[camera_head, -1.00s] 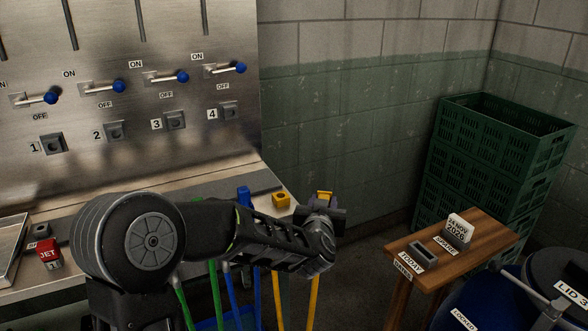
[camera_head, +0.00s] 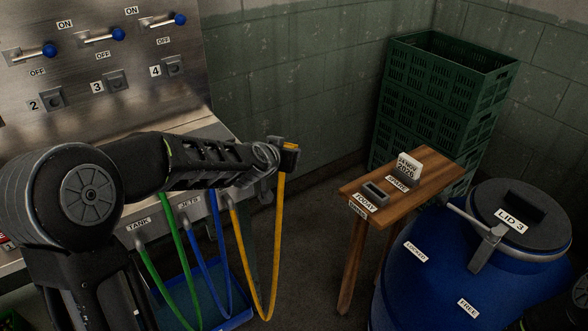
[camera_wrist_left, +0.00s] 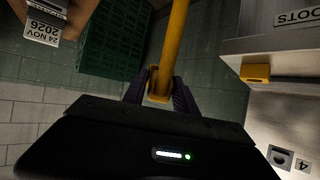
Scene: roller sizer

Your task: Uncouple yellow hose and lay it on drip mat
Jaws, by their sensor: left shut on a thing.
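My left gripper (camera_head: 289,150) is shut on the end of the yellow hose (camera_head: 279,225), held in the air beyond the counter's right end. The hose hangs from it in a long loop and rises to the counter's front edge beside the blue and green hoses. In the left wrist view the yellow hose (camera_wrist_left: 176,45) runs up from between the fingers of the left gripper (camera_wrist_left: 160,90). A yellow block (camera_wrist_left: 255,72) on the counter is apart from the held end. I cannot make out a drip mat. My right gripper is not in view.
A small wooden table (camera_head: 430,165) with date blocks stands right of the hose. A blue drum (camera_head: 440,260) and green crates (camera_head: 440,100) are further right. A blue tray (camera_head: 238,312) lies under the hoses. The floor between counter and table looks clear.

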